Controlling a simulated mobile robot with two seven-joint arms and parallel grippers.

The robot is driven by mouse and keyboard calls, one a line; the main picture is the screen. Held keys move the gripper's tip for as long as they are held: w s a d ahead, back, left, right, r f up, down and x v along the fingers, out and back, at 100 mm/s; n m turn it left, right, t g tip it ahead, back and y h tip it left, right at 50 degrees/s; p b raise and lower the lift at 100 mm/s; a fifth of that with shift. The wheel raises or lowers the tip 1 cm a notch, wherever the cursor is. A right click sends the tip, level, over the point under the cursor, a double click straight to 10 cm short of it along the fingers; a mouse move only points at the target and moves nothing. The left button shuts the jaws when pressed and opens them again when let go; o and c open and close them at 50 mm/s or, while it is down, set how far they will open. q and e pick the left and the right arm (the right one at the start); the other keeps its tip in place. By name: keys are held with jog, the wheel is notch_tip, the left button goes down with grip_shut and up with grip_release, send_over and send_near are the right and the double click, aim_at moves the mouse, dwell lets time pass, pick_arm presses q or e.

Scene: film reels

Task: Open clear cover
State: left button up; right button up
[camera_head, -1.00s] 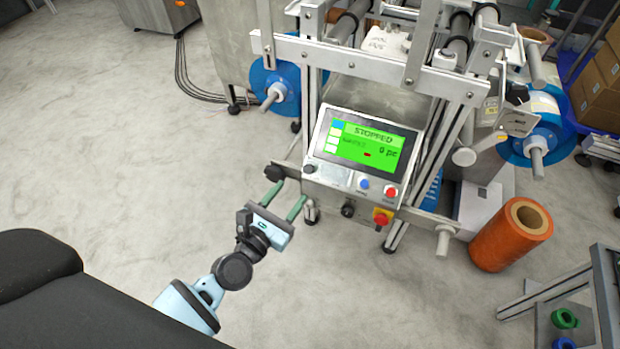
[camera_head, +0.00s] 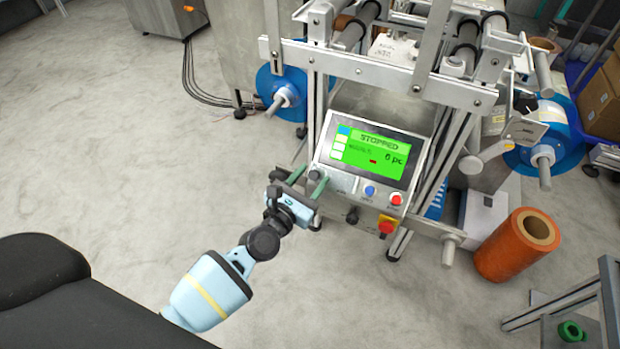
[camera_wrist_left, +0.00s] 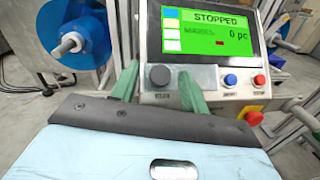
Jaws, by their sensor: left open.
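My left gripper (camera_head: 311,179) is open at the lower left corner of the machine's control panel (camera_head: 367,155). Its two green fingers stand apart, and in the left wrist view (camera_wrist_left: 157,76) they straddle a black knob (camera_wrist_left: 160,75) on the panel. A pale, see-through rectangular patch (camera_wrist_left: 206,78), which looks like the clear cover, lies by the knob, partly behind the right finger. It appears flat against the panel. I cannot tell whether the fingers touch it. My right gripper is not in view.
The green screen (camera_head: 370,152) reads STOPPED. A blue button (camera_head: 370,191), a red button (camera_head: 396,199) and a red emergency stop (camera_head: 387,227) are close to the right. A blue reel (camera_head: 282,92) stands upper left. An orange roll (camera_head: 517,245) stands on the floor at right.

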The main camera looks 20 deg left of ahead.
aim_at(314, 170)
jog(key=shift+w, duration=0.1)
pick_arm(q)
grip_shut()
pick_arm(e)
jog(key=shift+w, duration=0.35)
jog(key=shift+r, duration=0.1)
pick_arm(q)
jog(key=w+r, duration=0.1)
jog(key=w+r+p, duration=0.1)
jog(key=shift+w+r, duration=0.2)
jog(key=shift+r, duration=0.15)
jog(key=shift+w+d+r, duration=0.1)
jog(key=shift+w, duration=0.1)
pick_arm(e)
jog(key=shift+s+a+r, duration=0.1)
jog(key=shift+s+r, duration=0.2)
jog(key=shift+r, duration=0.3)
pick_arm(q)
grip_release()
jog(key=shift+s, duration=0.1)
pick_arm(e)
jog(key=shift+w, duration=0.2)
